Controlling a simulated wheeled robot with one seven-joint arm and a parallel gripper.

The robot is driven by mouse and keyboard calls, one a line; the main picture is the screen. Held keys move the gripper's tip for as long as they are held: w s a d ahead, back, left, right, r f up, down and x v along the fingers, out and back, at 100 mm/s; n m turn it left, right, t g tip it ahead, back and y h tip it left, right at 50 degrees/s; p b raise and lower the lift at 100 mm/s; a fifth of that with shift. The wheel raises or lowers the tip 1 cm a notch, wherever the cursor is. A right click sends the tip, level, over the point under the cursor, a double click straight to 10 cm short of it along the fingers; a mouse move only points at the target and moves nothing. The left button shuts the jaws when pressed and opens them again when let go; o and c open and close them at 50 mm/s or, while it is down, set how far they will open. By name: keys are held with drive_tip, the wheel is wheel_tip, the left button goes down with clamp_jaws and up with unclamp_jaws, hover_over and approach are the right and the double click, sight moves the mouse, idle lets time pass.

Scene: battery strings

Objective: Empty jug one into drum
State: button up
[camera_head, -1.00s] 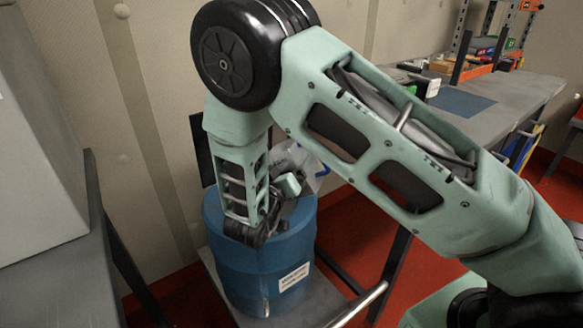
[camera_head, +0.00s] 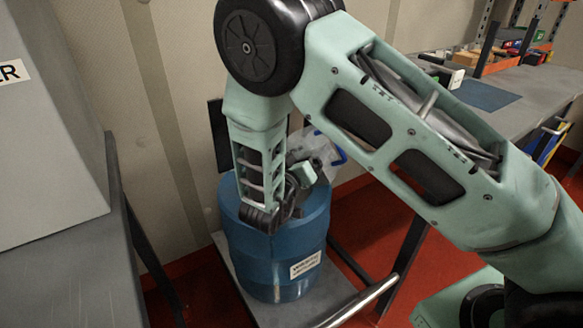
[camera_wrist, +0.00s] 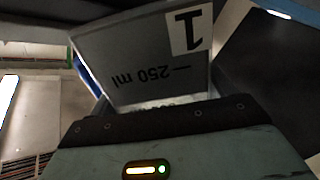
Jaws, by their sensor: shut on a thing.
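The blue drum (camera_head: 270,262) stands upright on a grey platform, with a white label on its front. A translucent jug (camera_head: 322,158) with a blue handle is above the drum's top, at its back right, partly hidden by my wrist. In the wrist view the jug (camera_wrist: 145,55) shows a "1" and a "250 ml" mark, both upside down in the picture. My gripper (camera_head: 305,172) is shut on the jug. Its fingertips are hard to make out in the head view. The drum's opening and the jug's mouth are hidden, so I cannot tell whether anything flows.
The grey platform (camera_head: 240,305) under the drum has a metal rail at the right. A grey workbench (camera_head: 530,85) with boxes and a blue mat (camera_head: 485,95) stands at the back right. A grey cabinet (camera_head: 45,130) stands on a table at the left.

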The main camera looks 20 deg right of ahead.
sight(300, 143)
drive_tip(key=shift+r+n+p, duration=1.5)
drive_tip(key=shift+n+p, duration=0.3)
drive_tip(key=shift+p, duration=1.6)
idle(0.8)
drive_tip(key=shift+w+a+r+n+p, duration=0.15)
drive_tip(key=shift+r+n+p, duration=0.45)
drive_tip(key=shift+n+p, duration=0.5)
drive_tip(key=shift+w+a+r+n+p, duration=0.15)
drive_tip(key=shift+r+n+p, duration=0.5)
drive_tip(key=shift+p, duration=0.75)
idle(1.3)
